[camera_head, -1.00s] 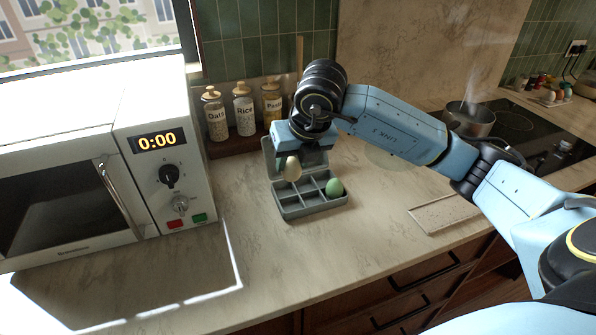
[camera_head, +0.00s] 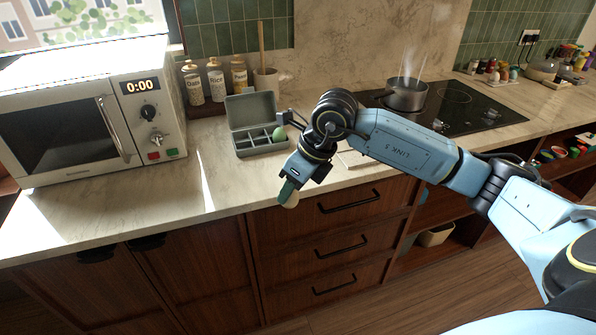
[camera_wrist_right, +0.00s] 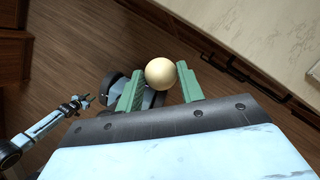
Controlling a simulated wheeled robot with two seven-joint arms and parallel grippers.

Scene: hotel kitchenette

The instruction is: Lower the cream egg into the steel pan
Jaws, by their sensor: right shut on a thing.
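My right gripper (camera_head: 289,190) is shut on the cream egg (camera_head: 291,200) and holds it in front of the counter's front edge, above the drawers. In the right wrist view the cream egg (camera_wrist_right: 160,73) sits between the green fingers, over the wooden floor. The steel pan (camera_head: 406,97) stands on the black cooktop at the back right, with steam rising from it. It is well apart from the egg, and its inside is hard to see. A small gripper (camera_wrist_right: 84,101), likely my left one, shows in the wrist view; its jaws are too small to judge.
The open grey egg box (camera_head: 250,110) stands on the counter with a green egg (camera_head: 280,133) at its right side. A microwave (camera_head: 90,115) is at left, jars (camera_head: 216,80) behind. The cooktop (camera_head: 460,115) is otherwise mostly clear.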

